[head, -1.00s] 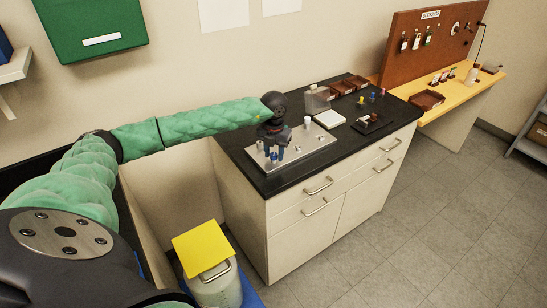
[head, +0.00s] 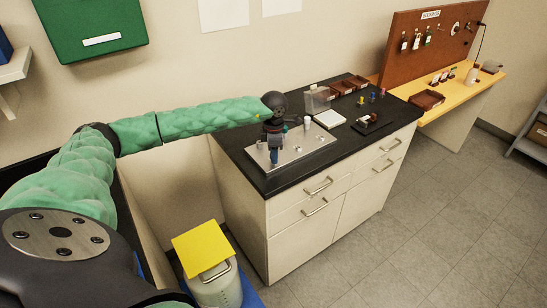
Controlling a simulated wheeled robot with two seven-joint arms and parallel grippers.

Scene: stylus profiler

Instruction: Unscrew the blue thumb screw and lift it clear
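My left gripper (head: 274,156) points down over the metal plate (head: 310,147) on the black bench. Its fingers are at the plate's near left part and line up one behind the other, so the gap between them is hidden. The blue thumb screw cannot be made out apart from the dark blue fingertips; the fingers cover the spot where blue showed earlier. I cannot tell whether the fingers are closed on it. A pale post (head: 307,122) stands on the plate's far side. My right gripper is not in view.
On the bench (head: 258,178) are a white pad (head: 329,119), a clear box (head: 317,100), brown trays (head: 356,82), a dark tray (head: 367,124) and small coloured pieces. A yellow-lidded bin (head: 202,249) stands in front at left. A yellow table (head: 446,97) is beyond.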

